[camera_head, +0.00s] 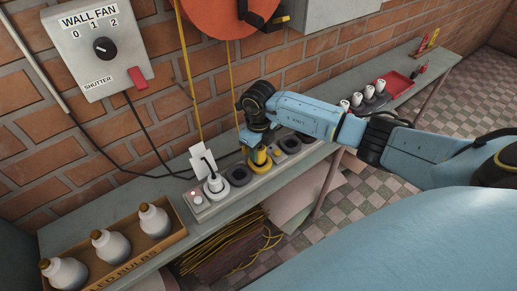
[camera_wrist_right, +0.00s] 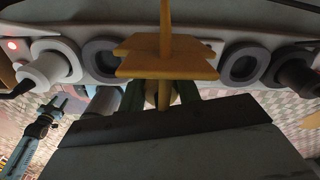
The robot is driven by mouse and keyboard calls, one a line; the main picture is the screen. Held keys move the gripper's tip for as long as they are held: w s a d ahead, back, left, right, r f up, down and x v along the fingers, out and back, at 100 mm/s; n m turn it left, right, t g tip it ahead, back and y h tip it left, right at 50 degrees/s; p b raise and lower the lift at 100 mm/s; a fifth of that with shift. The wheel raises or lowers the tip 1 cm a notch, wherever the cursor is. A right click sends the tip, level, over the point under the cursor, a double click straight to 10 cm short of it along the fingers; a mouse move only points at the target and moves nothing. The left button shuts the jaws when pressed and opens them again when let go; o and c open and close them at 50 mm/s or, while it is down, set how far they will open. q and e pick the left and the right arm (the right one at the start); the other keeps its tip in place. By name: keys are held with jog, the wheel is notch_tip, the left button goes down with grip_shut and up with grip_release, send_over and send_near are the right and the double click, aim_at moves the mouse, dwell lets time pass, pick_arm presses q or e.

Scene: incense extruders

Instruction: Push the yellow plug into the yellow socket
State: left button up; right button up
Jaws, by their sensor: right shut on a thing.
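The grey power strip (camera_head: 196,206) lies on the bench against the wall with a row of round sockets. My right gripper (camera_head: 256,142) is over the strip, shut on the yellow plug, which the right wrist view shows as a stepped yellow body (camera_wrist_right: 166,56). The yellow socket (camera_head: 260,162) shows directly below the gripper in the head view. The gripper hides much of the plug and socket, so I cannot tell how deep the plug sits.
A white plug (camera_head: 214,184) fills the strip's left socket. Grey sockets (camera_head: 238,175) flank the yellow one. A yellow cord (camera_head: 232,85) hangs down to the gripper. A bulb box (camera_head: 110,278) stands at left, a red tray (camera_head: 397,84) farther right.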

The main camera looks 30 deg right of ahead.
jog(key=shift+f+b, duration=0.65)
jog(key=shift+f, duration=0.2)
jog(key=o, duration=1.1)
jog(key=shift+c, duration=0.2)
